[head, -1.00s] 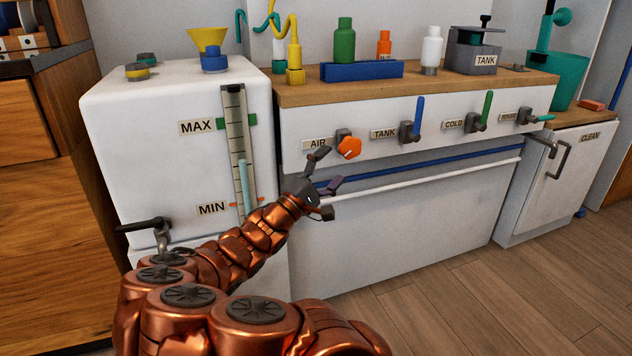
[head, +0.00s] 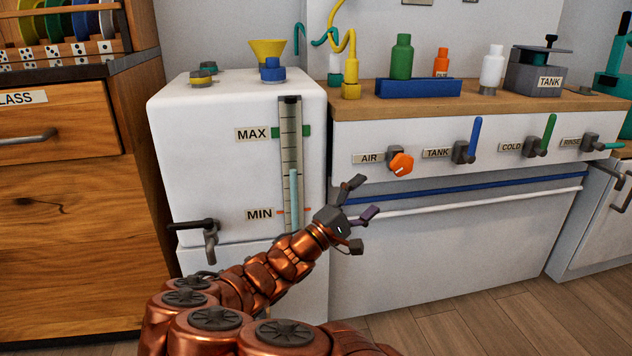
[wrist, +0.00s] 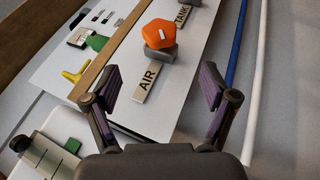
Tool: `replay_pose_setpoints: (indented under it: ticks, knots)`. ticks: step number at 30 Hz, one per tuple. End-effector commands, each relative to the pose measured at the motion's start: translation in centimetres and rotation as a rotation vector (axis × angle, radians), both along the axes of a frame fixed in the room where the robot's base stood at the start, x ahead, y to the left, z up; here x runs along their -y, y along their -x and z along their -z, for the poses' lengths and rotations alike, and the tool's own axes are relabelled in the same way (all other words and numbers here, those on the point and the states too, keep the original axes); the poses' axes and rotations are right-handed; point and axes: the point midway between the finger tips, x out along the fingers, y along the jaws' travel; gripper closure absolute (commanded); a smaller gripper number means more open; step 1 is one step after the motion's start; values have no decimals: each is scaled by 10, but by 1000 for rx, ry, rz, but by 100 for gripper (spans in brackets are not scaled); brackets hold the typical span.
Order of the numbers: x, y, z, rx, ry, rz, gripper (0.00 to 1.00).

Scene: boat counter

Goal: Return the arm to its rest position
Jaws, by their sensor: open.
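My copper arm reaches up from the bottom of the head view. My gripper (head: 362,200) is open and empty, in front of the counter front below the orange AIR knob (head: 401,163). In the wrist view my gripper (wrist: 157,95) shows its two fingers spread wide, with nothing between them but the panel behind. The AIR knob (wrist: 159,34) lies beyond the fingertips there, apart from them, above its AIR label (wrist: 147,82).
A white tank (head: 225,150) with a MAX/MIN gauge (head: 290,160) and a black-handled tap (head: 205,228) stands left of my gripper. Blue (head: 467,140) and green (head: 543,135) levers stick up at the right. A white rail (head: 470,202) crosses the counter front. Wooden drawers (head: 70,210) stand far left.

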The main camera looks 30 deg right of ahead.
Motion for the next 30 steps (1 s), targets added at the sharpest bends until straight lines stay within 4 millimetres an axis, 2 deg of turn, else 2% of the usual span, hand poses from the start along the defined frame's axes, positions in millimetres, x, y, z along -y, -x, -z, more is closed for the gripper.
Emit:
replay_pose_setpoints:
  ticks: [6, 8, 11, 15, 21, 30]
  knots:
    - [1, 2, -3, 3, -2, 5, 16]
    - [2, 6, -11, 10, -11, 16, 16]
    - [7, 21, -33, 33, -39, 57, 16]
    - [17, 56, -72, 83, -114, 146, 16]
    - [24, 106, -115, 148, -247, 269, 16]
    - [19, 168, -158, 215, -486, 414, 16]
